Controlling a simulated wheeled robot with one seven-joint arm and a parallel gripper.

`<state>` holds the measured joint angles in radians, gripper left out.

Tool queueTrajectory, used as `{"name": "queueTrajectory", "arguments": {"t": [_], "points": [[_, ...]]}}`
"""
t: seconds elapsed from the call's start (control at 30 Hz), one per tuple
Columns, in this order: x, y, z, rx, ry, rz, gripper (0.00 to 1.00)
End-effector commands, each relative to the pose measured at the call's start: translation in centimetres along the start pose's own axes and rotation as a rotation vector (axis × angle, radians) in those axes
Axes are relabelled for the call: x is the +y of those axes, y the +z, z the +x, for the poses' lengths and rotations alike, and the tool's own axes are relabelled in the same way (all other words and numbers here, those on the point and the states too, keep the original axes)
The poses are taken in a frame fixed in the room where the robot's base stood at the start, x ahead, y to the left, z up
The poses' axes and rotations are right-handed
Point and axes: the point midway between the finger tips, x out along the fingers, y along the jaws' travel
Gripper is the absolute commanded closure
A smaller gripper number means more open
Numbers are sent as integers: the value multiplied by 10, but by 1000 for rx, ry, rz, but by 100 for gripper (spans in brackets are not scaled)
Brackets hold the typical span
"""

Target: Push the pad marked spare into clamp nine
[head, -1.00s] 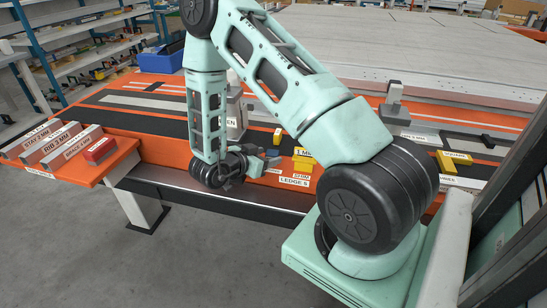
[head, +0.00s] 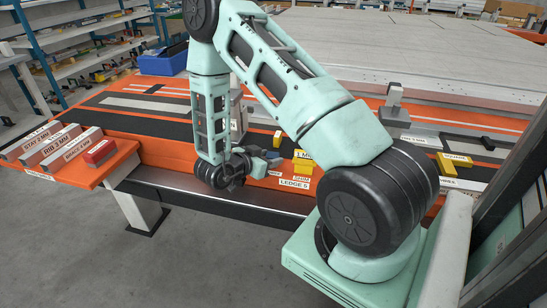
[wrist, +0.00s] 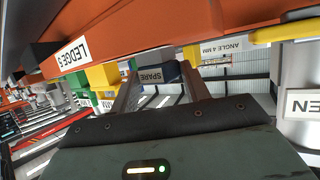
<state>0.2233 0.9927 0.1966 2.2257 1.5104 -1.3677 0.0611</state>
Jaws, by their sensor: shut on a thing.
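My gripper (head: 262,160) is low at the front edge of the orange bench, beside the label LEDGE 5. In the wrist view its two fingers (wrist: 158,88) are shut on a dark blue pad with the label SPARE (wrist: 150,76). In the head view the pad (head: 272,155) is a small blue-grey shape, partly hidden by the gripper. Another grey clamp (head: 394,98) stands further right on the bench. I cannot read the word nine on any clamp.
Yellow blocks (head: 303,158) stand close right of my gripper, with another yellow block (head: 455,161) far right. Labelled grey bars and a red block (head: 100,152) lie on the left orange shelf. A blue bin (head: 163,62) stands behind. The bench's orange edge (head: 165,155) runs close by.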

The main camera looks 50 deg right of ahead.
Motion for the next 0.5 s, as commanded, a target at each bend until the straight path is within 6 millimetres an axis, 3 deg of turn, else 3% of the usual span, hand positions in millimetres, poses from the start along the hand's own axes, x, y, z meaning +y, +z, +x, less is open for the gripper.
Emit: {"name": "queueTrajectory", "arguments": {"t": [0.5], "points": [[0,-7,-3,0,0,0,85]]}}
